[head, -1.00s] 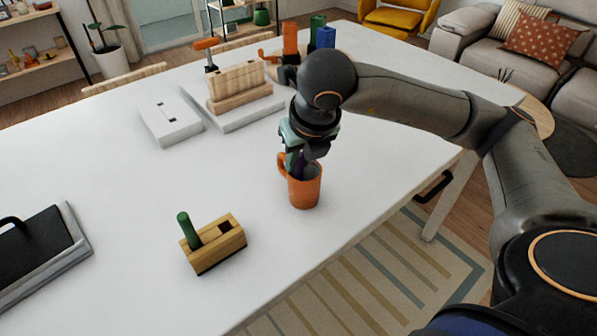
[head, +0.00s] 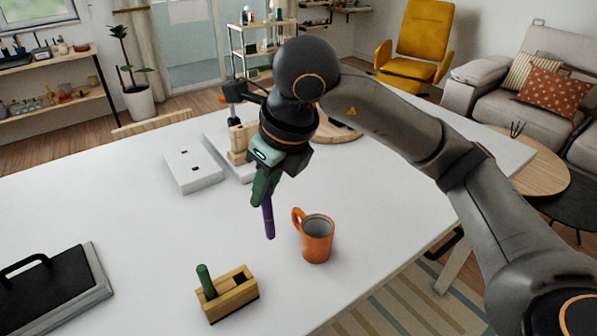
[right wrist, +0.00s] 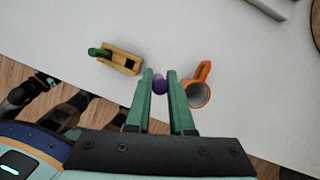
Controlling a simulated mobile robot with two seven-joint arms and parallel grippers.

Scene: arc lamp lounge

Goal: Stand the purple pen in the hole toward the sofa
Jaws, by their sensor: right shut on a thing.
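My right gripper (head: 262,190) is shut on the purple pen (head: 268,217) and holds it nearly upright above the table, left of the orange mug. The pen also shows between the green fingers in the right wrist view (right wrist: 160,84). The wooden block (head: 232,297) stands near the table's front edge. A green pen (head: 205,281) stands in its left hole. Its right hole (head: 240,278), the one toward the sofa (head: 510,85), is empty. The orange mug (head: 317,243) stands upright right of the block, with its handle to the left. My left gripper is not in view.
A white slotted box (head: 193,172) and a wooden piece (head: 238,142) are behind the held pen. A black tray with a handle (head: 55,290) lies at the front left. The white table between tray and block is clear.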

